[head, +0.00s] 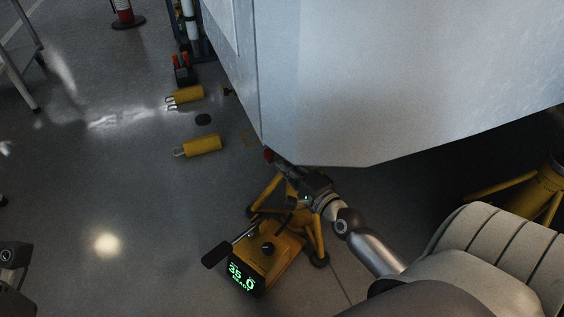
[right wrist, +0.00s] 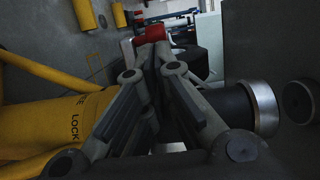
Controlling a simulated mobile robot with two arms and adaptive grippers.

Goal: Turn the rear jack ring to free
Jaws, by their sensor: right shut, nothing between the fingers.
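The yellow jack (head: 275,262) stands on the floor under the grey hull, with a lit green display reading 35.0 READY. My right gripper (head: 288,168) is at the jack's upper part, close under the hull's lower edge. In the right wrist view the yellow jack body (right wrist: 50,125) carries the word LOCK, and a second marking is partly covered by my fingers. A dark ram with a bright metal collar (right wrist: 262,108) continues to the right. My shut fingers (right wrist: 150,60) hold nothing. A red knob (right wrist: 152,34) shows just beyond the fingertips; I cannot tell whether they touch it. The ring itself is mostly hidden.
The grey hull (head: 400,80) hangs low over my right arm. Two yellow cylinders (head: 201,145) (head: 186,95) lie on the floor to the left. Another yellow stand (head: 540,190) is at the right. A red extinguisher (head: 124,12) stands at the back. The floor at left is mostly clear.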

